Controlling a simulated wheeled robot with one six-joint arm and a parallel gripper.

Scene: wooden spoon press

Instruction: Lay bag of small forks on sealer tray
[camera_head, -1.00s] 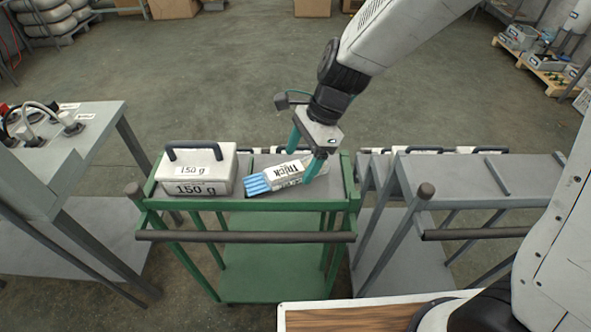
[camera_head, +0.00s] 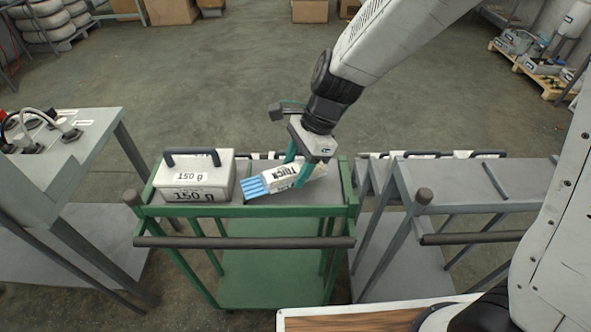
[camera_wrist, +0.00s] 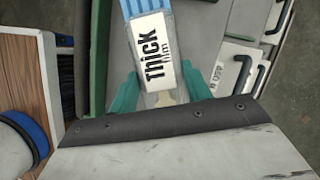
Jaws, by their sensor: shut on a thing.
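A white packet (camera_head: 285,178) with blue stripes at one end and "Thick film" lettering is at the top of the green cart (camera_head: 200,211). In the wrist view the packet (camera_wrist: 153,65) lies between the teal fingers, its striped end pointing away, with a small pale wooden tip at the near end. My gripper (camera_head: 298,172) is shut on the packet near its right part. I cannot tell whether the packet touches the cart top or hangs just above it. I see no forks in it, and no tray that I can name as the sealer tray.
A white box marked 150 g (camera_head: 195,177) with a dark handle stands left of the packet on the cart. A grey table with cabled equipment (camera_head: 45,135) is at the left. A grey cart (camera_head: 470,180) stands close at the right. The floor behind is open.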

